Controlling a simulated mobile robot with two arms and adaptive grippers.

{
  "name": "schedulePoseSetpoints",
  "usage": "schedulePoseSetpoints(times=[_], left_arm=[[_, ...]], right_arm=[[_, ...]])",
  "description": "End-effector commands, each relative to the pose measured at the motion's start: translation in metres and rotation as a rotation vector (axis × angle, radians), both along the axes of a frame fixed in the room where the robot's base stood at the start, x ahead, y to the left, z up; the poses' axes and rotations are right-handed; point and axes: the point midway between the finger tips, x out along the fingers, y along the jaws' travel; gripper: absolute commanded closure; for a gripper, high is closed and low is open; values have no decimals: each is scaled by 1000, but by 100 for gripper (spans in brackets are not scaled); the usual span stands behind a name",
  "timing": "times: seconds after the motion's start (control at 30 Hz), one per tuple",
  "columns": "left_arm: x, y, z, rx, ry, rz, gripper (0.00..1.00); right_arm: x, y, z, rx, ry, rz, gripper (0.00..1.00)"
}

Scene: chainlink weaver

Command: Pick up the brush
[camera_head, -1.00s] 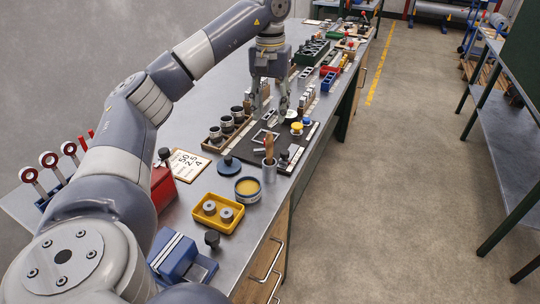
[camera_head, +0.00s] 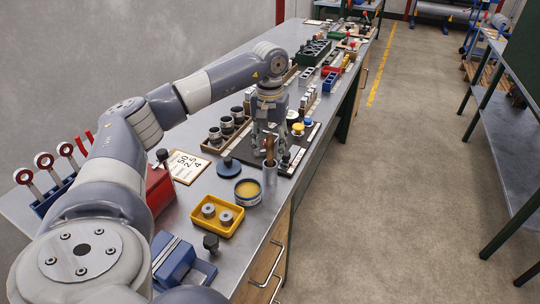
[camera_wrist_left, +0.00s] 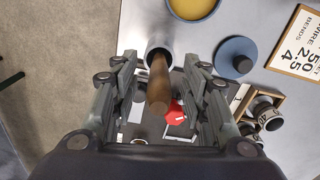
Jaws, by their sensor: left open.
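The brush (camera_head: 269,152) shows as a brown wooden handle standing upright in a grey metal cup (camera_head: 270,181) near the bench's front edge. In the left wrist view the brush handle (camera_wrist_left: 158,88) points toward the camera, and the cup (camera_wrist_left: 159,48) is at the top. The brush's other end is hidden in the cup. My left gripper (camera_head: 267,146) points down over the brush, its fingers open. In the left wrist view its fingers are on either side of the handle, with gaps showing; it does not grip it. My right gripper is not in view.
A round tin with yellow contents (camera_head: 248,190), a blue lid (camera_head: 229,167) and a yellow tray (camera_head: 217,220) stand close by in front.

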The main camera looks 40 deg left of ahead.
Motion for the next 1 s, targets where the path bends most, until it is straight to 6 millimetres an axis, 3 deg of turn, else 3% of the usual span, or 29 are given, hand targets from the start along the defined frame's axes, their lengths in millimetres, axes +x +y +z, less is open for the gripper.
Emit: schedulePoseSetpoints(times=[0.27,0.47,0.83,1.0], left_arm=[[0,0,-5,0,-2,0,59],[0,0,-5,0,-2,0,100],[1,0,-2,-1,-3,0,100],[2,-1,20,-1,-6,0,100]], right_arm=[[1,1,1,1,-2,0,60],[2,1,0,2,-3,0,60],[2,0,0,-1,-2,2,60],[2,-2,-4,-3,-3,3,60]])
